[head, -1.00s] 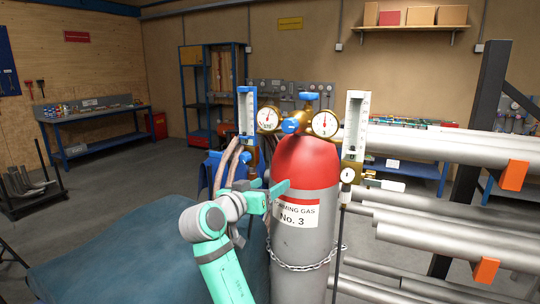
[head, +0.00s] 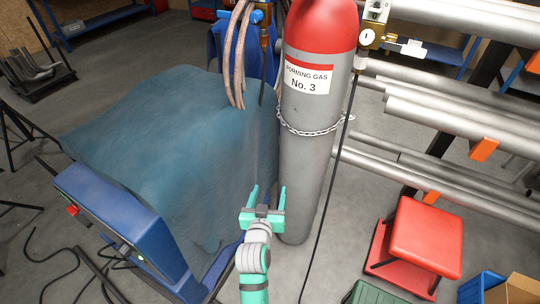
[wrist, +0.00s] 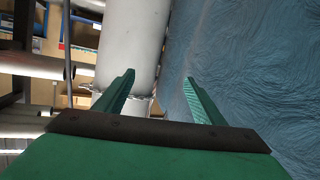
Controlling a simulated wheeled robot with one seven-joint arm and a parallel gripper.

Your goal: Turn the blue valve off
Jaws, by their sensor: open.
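A blue valve handle (head: 258,17) shows at the top edge of the head view, on the brass fitting left of the gas cylinder. The rest of the gauges and regulator above it is out of frame. The grey cylinder (head: 306,150) with a red top and a "No. 3" label stands upright, chained. My gripper (head: 267,195) is open and empty, below the chain in the picture and well below the blue handle. In the wrist view my open gripper (wrist: 160,78) has the cylinder (wrist: 128,50) beyond its fingers; no valve shows there.
A white-handled valve (head: 405,46) and a rack of pipes (head: 450,120) are on the right. A red stool (head: 425,238) stands at lower right.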

